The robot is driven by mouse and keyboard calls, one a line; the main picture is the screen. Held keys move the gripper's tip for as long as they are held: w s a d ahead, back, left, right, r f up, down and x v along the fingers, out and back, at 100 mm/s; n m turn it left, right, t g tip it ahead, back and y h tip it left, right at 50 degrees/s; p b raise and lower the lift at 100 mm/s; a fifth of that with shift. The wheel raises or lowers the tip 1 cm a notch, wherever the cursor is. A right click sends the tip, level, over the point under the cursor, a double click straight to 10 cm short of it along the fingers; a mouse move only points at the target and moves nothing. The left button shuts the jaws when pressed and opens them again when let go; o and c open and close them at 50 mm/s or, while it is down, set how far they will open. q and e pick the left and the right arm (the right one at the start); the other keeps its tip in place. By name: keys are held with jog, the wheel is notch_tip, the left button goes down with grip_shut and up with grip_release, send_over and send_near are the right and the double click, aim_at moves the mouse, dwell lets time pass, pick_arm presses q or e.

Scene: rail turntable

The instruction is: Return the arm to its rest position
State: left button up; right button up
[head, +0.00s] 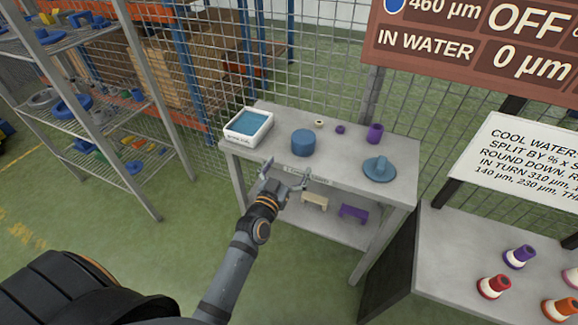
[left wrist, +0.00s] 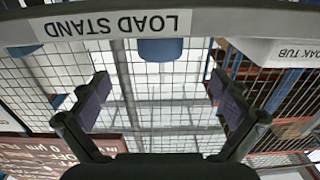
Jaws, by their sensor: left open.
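My left gripper (head: 287,174) is open and empty in the head view, in front of the front edge of the grey load stand (head: 340,157). In the left wrist view its two fingers (left wrist: 165,100) are spread wide with nothing between them. The load stand's edge label (left wrist: 118,24) shows upside down at the top of that view. My left arm reaches in from the lower left of the head view. My right gripper is not in view.
On the stand are a white soak tub (head: 248,126) with blue liquid, a blue cylinder (head: 302,142), a blue flanged part (head: 379,168) and a purple cylinder (head: 375,133). A lower shelf holds a purple piece (head: 353,213). A table with coloured cones (head: 494,286) stands right.

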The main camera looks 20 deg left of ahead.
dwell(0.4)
pick_arm(q)
jog(key=s+a+f+g+p, duration=0.15)
jog(key=s+f+g, duration=0.4)
jog(key=f, duration=0.95)
jog(key=s+f+g+p, duration=0.3)
jog(key=s+f, duration=0.5)
jog(key=f, duration=0.7)
jog(key=s+a+f+g+p, duration=0.1)
jog(key=s+f, duration=0.3)
jog(key=s, duration=0.6)
jog(key=s+a+f+g+p, duration=0.1)
jog(key=s+a+f+g, duration=0.2)
jog(key=s, duration=0.8)
jog(key=s+a+f+g+y+p, duration=0.1)
jog(key=s+a+f+g+p, duration=0.1)
jog(key=s+f+g, duration=0.2)
jog(key=s+f, duration=0.3)
jog(key=s, duration=0.4)
jog(key=shift+a, duration=0.3)
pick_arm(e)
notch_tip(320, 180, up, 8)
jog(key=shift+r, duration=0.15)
pick_arm(q)
jog(key=shift+w, duration=0.1)
jog(key=shift+c, duration=0.2)
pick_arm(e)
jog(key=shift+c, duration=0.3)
